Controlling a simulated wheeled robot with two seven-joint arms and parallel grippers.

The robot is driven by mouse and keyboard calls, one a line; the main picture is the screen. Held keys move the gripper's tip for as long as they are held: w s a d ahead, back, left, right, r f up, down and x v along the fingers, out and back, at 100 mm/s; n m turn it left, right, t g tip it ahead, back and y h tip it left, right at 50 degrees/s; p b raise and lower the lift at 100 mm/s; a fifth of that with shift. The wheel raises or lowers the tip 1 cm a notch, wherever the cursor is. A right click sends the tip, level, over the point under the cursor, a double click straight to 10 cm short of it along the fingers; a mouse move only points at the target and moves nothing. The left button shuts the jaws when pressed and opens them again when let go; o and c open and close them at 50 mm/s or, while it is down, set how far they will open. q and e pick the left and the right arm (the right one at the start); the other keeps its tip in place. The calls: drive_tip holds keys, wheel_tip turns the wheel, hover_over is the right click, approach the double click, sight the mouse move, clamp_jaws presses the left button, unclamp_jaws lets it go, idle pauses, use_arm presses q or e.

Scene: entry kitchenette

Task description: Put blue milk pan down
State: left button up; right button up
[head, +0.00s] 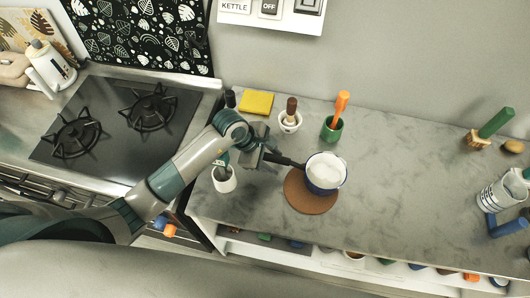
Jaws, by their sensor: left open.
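The blue milk pan (325,172) has a white inside and a blue outside. It rests upright on a round brown mat (308,200) on the grey counter, toward the mat's upper right, with its dark handle pointing left. My left gripper (268,157) is at the end of the handle. Its jaws are open around or beside the handle end; the fingertips are small and partly hidden, so contact cannot be told. My right gripper is not in view.
A white cup (224,180) stands close below my left gripper. A white mortar (290,122), a green cup (331,130) and a yellow sponge (257,102) stand behind. A stove (115,125) is at left. The counter (410,170) right of the pan is clear.

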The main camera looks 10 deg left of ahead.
use_arm(q)
drive_tip(key=b+v, duration=0.5)
drive_tip(key=v, duration=0.5)
drive_tip(key=shift+a, duration=0.15)
drive_tip(key=shift+v, duration=0.85)
